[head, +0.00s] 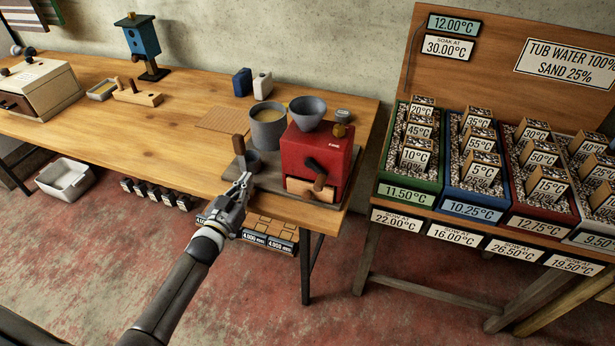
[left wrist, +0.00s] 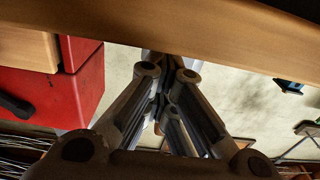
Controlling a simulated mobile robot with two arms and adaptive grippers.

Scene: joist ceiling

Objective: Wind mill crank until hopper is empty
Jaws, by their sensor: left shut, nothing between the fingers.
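The red mill (head: 318,152) stands on a dark board (head: 268,182) at the right end of the wooden bench. A grey hopper (head: 307,118) sits on top; I cannot tell what is inside. My left gripper (head: 245,183) is shut and empty, left of the mill and apart from the crank. In the left wrist view, the fingers (left wrist: 162,62) are together and the mill (left wrist: 55,98) is at the left. My right gripper is not in view.
A stand of priced-looking temperature trays (head: 408,196) is at the right. The bench's front middle (head: 150,150) is clear.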

